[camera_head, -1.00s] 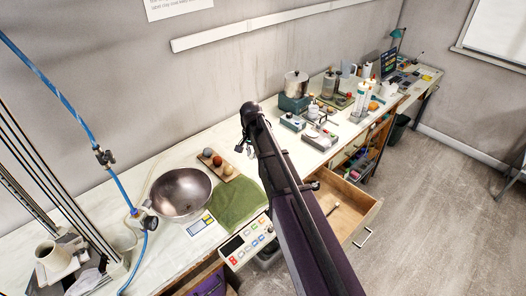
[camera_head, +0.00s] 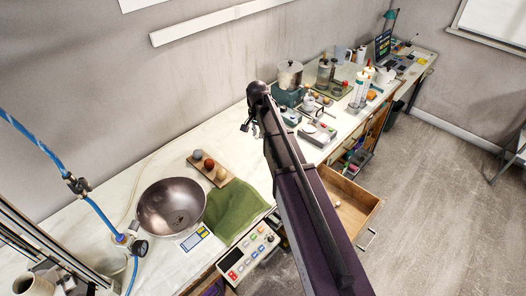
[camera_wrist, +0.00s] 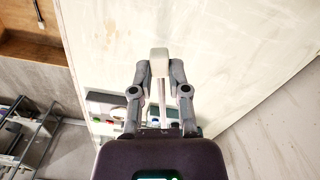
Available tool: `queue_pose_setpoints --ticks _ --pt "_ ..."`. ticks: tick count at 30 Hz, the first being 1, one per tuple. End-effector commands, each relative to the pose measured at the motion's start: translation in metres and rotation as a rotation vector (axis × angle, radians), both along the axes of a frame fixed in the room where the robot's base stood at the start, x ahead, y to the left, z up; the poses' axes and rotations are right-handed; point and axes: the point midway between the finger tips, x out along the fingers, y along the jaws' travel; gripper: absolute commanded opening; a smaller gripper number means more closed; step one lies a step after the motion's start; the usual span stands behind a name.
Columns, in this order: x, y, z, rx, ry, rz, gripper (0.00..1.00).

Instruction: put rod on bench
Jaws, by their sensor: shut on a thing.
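My gripper (camera_wrist: 158,72) is shut on a pale rod (camera_wrist: 159,60) in the wrist view. The rod's blocky cream end sits between the fingertips, and a thin pale length runs back between the fingers. The rest of it is hidden or seen end-on. The cream bench (camera_wrist: 215,45) lies below the gripper, with bare surface around it. In the head view, my gripper (camera_head: 250,125) is over the bench (camera_head: 130,163), right of the wooden board; the rod cannot be made out there. Whether the rod touches the bench cannot be told.
A metal bowl (camera_head: 171,207), green cloth (camera_head: 235,210) and wooden board with balls (camera_head: 208,169) stand left of my arm. A pot (camera_head: 289,75), a scale (camera_head: 318,134) and bottles stand to the right. An open drawer (camera_head: 365,193) juts from the bench front.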

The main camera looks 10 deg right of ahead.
Motion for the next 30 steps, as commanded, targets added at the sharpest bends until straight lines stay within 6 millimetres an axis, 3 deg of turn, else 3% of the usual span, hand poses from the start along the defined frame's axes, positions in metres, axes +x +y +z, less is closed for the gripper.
queue_pose_setpoints --ticks 17,23,30 --pt "-0.009 0.016 -0.008 0.0 0.0 0.005 0.0" --pt "-0.037 0.022 -0.029 0.0 0.0 -0.044 0.0" --pt "-0.089 0.031 -0.066 0.0 0.0 -0.144 0.0"
